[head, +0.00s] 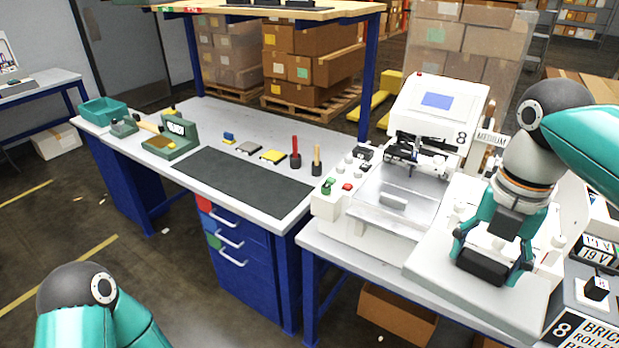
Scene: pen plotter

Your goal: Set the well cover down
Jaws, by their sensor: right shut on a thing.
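My right gripper (488,264) is at the right of the head view, pointing down over a large pale flat slab. I take this slab to be the well cover (478,302). The gripper's fingers are shut on a dark block low between them, which looks like the cover's handle. The slab lies roughly level beside the white plotter (372,228) and reaches past the bench's front edge. Its underside is hidden, so I cannot tell whether it rests on anything. My left gripper is out of view; only part of my left arm shows at the lower left.
The plotter has a clear front cover and a screen (436,100). Control boxes (597,290) crowd the right edge. A blue workbench (240,283) with a dark mat (243,182) stands left, holding a green tool (172,140) and a teal bin (102,111). An open carton (397,315) sits below.

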